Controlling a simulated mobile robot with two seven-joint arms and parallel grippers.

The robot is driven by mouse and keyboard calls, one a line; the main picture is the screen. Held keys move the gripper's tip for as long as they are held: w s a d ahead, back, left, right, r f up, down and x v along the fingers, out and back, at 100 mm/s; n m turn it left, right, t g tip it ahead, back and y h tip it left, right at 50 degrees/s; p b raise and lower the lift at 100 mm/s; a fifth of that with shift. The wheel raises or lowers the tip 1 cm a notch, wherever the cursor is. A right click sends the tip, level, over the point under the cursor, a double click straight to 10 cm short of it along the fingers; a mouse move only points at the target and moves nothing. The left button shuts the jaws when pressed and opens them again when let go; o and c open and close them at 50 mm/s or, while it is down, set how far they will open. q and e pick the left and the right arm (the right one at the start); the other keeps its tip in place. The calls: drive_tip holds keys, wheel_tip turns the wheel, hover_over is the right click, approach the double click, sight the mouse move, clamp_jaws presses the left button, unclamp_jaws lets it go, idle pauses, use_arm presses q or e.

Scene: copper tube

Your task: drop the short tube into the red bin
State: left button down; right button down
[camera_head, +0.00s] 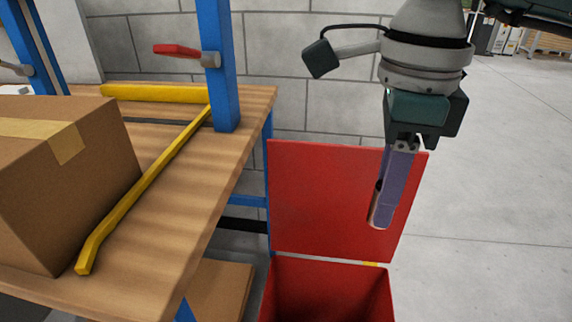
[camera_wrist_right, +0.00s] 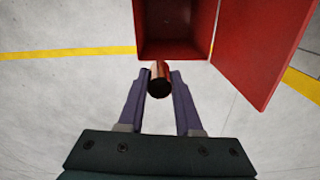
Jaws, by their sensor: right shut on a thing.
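The short copper tube (camera_wrist_right: 160,79) is between the fingertips of my right gripper (camera_wrist_right: 160,87), its dark open end toward the wrist camera. In the head view my right gripper (camera_head: 385,205) points down, and only a sliver of the tube (camera_head: 376,197) shows beside its fingers; the rest is hidden. The red bin (camera_head: 330,285) stands on the floor with its lid (camera_head: 335,195) raised. The gripper hangs in front of the lid, above and to the right of the opening in the picture. In the wrist view the bin (camera_wrist_right: 174,51) lies just beyond the tube. My left gripper is not in view.
A wooden workbench (camera_head: 190,190) stands to the left, with a cardboard box (camera_head: 60,190) and yellow rails (camera_head: 150,180) on it. A blue post (camera_head: 220,65) with a red-handled clamp (camera_head: 180,51) rises from it. The floor to the right is clear (camera_head: 490,200).

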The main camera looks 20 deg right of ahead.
drive_tip(key=w+d+f+m+b, duration=0.1)
drive_tip(key=w+f+m+b, duration=0.2)
drive_tip(key=f+m+b, duration=0.6)
drive_tip(key=w+d+f+m+b, duration=0.2)
drive_tip(key=f+m+b, duration=0.8)
drive_tip(key=f+b, duration=1.9)
drive_tip(key=shift+w+f+b, duration=0.15)
drive_tip(key=shift+w+b, duration=0.5)
drive_tip(key=shift+b, duration=0.1)
drive_tip(key=c, duration=0.5)
unclamp_jaws()
